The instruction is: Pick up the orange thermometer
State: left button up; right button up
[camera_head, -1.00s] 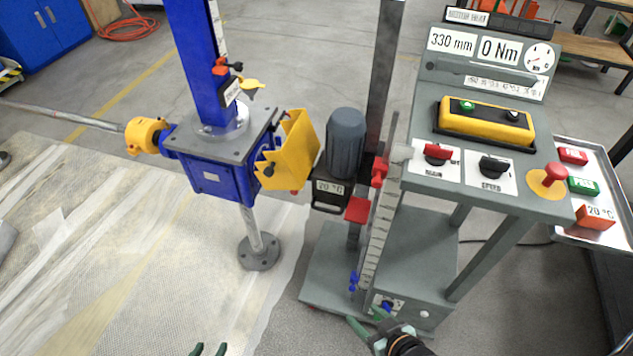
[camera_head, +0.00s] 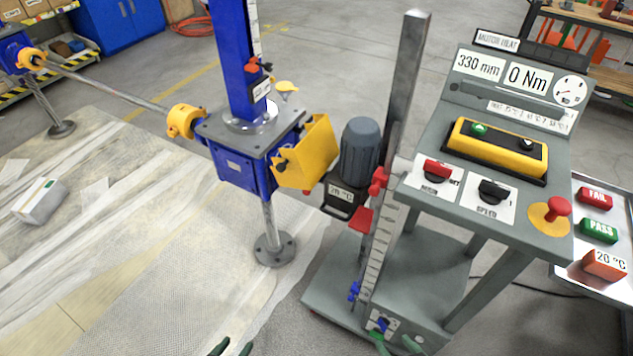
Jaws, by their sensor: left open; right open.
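The orange thermometer (camera_head: 604,265) is a small block with a white face reading 20 °C. It lies on the grey tray (camera_head: 567,264) at the right edge, in front of the green PASS block (camera_head: 599,230) and the red FAIL block (camera_head: 595,198). My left gripper (camera_head: 232,348) shows only its green fingertips at the bottom edge, apart and empty. My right gripper (camera_head: 396,344) shows its green fingers at the bottom, by the foot of the grey cart, apart and empty. Both grippers are well away from the thermometer.
A grey control stand (camera_head: 497,160) with switches and a red mushroom button stands between my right gripper and the tray. A blue screw jack (camera_head: 238,165) with a yellow guard stands left of a grey motor (camera_head: 360,150). A white box (camera_head: 40,203) lies on the floor sheet at left.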

aim_at(600, 264)
jog(key=z, duration=1.9)
